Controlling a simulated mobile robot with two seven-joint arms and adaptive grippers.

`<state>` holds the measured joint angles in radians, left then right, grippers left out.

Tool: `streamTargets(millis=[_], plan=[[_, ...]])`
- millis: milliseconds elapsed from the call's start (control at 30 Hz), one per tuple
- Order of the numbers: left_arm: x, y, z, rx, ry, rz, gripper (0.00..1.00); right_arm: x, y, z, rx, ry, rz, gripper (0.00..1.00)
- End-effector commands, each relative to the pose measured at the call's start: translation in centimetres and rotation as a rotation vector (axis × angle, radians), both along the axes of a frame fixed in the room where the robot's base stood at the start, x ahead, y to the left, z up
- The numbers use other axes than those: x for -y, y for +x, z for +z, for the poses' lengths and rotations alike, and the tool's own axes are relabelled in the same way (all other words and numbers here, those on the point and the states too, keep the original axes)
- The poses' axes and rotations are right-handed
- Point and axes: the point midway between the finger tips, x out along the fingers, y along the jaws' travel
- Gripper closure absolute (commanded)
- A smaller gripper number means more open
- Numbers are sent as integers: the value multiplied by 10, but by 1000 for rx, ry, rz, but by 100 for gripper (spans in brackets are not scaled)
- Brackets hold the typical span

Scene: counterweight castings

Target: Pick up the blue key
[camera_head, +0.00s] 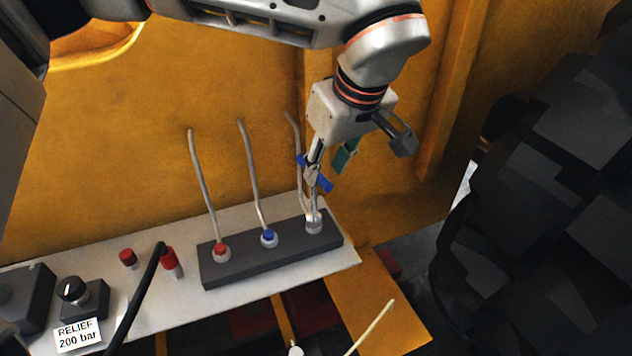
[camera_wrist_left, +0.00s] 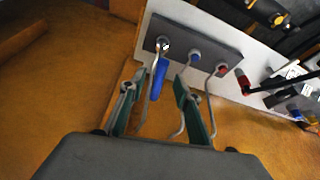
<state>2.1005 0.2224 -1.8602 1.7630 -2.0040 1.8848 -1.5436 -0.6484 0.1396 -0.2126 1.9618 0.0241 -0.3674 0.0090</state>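The blue key (camera_head: 325,184) shows in the head view on both sides of a finger of my left gripper, above the silver-topped fitting (camera_head: 314,226) at the right end of a dark block. In the left wrist view the blue key (camera_wrist_left: 158,77) hangs close to that fitting (camera_wrist_left: 163,45), between the two teal-padded fingers of my left gripper (camera_wrist_left: 156,90). The fingers are apart with a gap on each side of the key. In the head view the left gripper (camera_head: 331,170) points down over the block, and a finger partly hides the key. My right gripper is not in view.
The dark block (camera_head: 220,272) carries bent rods beside red and blue caps on a pale panel (camera_head: 340,262). Red caps, a black lever (camera_head: 137,298) and a relief knob (camera_head: 72,290) stand left. An orange wall (camera_head: 110,150) rises behind; a dark faceted mass (camera_head: 545,190) fills the right.

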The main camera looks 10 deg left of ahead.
Motion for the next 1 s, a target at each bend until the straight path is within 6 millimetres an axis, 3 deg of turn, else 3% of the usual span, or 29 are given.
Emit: streamTargets(millis=[367,700,967,1000], plan=[[-15,14,-26,11,14,6,68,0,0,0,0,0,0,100],[-30,30,-62,11,13,5,68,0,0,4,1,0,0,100],[-30,31,-65,11,13,5,68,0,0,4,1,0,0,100],[-30,31,-64,11,13,5,73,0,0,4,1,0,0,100]])
